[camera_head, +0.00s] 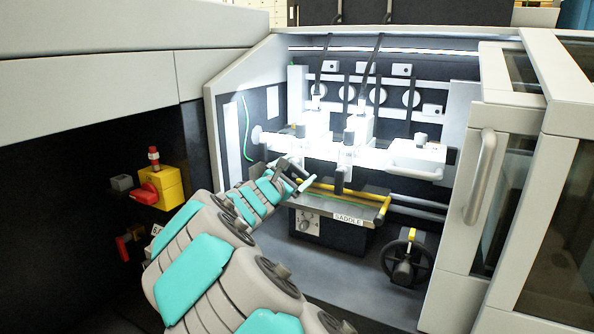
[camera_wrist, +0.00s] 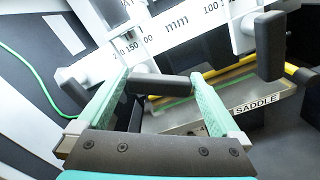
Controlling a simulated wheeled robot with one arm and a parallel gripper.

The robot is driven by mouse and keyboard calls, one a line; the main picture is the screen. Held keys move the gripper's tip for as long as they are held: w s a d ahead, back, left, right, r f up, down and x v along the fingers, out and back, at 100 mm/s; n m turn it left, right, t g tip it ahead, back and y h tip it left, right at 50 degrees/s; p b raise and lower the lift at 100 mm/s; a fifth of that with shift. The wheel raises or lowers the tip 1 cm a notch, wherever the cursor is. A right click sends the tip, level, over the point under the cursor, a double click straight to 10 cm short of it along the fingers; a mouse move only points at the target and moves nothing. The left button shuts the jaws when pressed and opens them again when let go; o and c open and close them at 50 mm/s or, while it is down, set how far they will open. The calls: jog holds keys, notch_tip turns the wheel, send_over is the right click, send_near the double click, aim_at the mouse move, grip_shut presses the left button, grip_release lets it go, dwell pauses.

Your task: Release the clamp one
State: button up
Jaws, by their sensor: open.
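My gripper (camera_head: 292,178) reaches into the lit machine bay, in front of the white ruled rail. In the wrist view its two green fingers (camera_wrist: 160,78) stand apart. A black, rounded clamp handle (camera_wrist: 163,84) lies crosswise between or just behind the fingertips; I cannot tell whether they touch it. No label shows which clamp is clamp one. A second black handle (camera_wrist: 268,45) hangs upright to the right on the white rail (camera_wrist: 185,30), and it also shows in the head view (camera_head: 340,178). In the head view my gripper largely hides the first handle.
A ledge labelled SADDLE (camera_head: 348,218) with a yellow bar (camera_head: 345,193) lies below the rail. A black handwheel (camera_head: 408,262) is at lower right. An open door with a grey handle (camera_head: 481,178) bounds the right. A yellow box with a red switch (camera_head: 168,187) is at left.

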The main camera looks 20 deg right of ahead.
jog(key=c, duration=1)
jog(key=r+n+p, duration=0.1)
jog(key=p, duration=0.1)
jog(key=shift+d+p, duration=0.1)
jog(key=shift+p, duration=0.25)
jog(key=shift+f+n+p, duration=0.15)
jog(key=shift+n+p, duration=0.55)
jog(key=o, duration=1)
jog(key=v, duration=0.8)
jog(key=shift+b, duration=0.4)
